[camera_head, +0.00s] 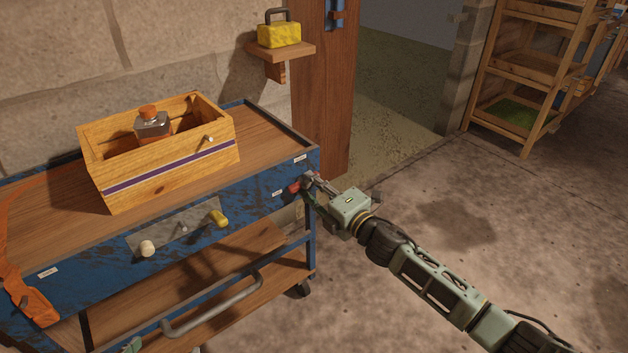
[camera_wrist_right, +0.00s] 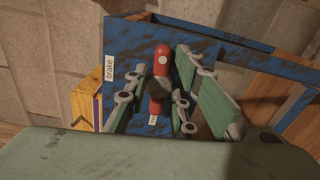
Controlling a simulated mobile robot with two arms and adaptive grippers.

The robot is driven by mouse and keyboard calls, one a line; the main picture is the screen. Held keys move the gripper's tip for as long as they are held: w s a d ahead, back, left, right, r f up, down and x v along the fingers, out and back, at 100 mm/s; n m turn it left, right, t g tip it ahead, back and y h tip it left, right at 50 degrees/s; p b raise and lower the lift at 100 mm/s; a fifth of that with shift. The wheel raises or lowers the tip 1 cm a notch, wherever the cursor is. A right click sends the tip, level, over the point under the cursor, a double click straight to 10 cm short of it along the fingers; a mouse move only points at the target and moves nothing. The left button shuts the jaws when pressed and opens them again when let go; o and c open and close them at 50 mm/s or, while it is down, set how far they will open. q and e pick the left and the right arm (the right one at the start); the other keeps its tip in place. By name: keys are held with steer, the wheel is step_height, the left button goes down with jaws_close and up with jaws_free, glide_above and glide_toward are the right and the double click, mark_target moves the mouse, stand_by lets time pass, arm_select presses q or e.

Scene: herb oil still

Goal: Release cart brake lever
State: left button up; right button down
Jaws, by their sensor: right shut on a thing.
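The blue cart (camera_head: 258,198) stands against the stone wall with a wooden top. Its brake lever has a red grip (camera_head: 294,187) at the right end of the front face. In the right wrist view the red lever (camera_wrist_right: 161,62) stands close to upright beside a white "brake" label (camera_wrist_right: 109,68). My right gripper (camera_head: 307,183) reaches in from the right and is shut on the lever; in the wrist view its fingers lie on both sides of it.
A wooden box (camera_head: 165,175) with an orange-capped bottle (camera_head: 152,126) stands on the cart. Yellow and white knobs and a grey handle (camera_head: 212,304) project from the front. A yellow lockbox (camera_head: 279,34) sits on a wall shelf. The floor right of the cart is clear.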

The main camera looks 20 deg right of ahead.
arm_select(q)
steer(key=shift+s+a+f+g+y+p, duration=0.15)
steer(key=shift+s+a+f+g, duration=0.2)
steer(key=shift+s+f+g, duration=0.45)
steer(key=shift+s+a+f+g+y+p, duration=0.15)
steer(key=shift+s+a+f+g, duration=0.2)
steer(key=shift+s+f, duration=0.45)
arm_select(e)
steer(key=shift+s+f+m, duration=0.1)
steer(key=shift+f+m, duration=0.4)
steer(key=shift+m, duration=0.1)
arm_select(q)
steer(key=shift+s+r, duration=0.2)
arm_select(e)
steer(key=c, duration=1.6)
jaws_free()
steer(key=shift+c, duration=0.2)
arm_select(q)
steer(key=shift+d, duration=0.1)
arm_select(e)
steer(key=shift+r, duration=0.1)
steer(key=shift+r, duration=0.1)
steer(key=v, duration=1.2)
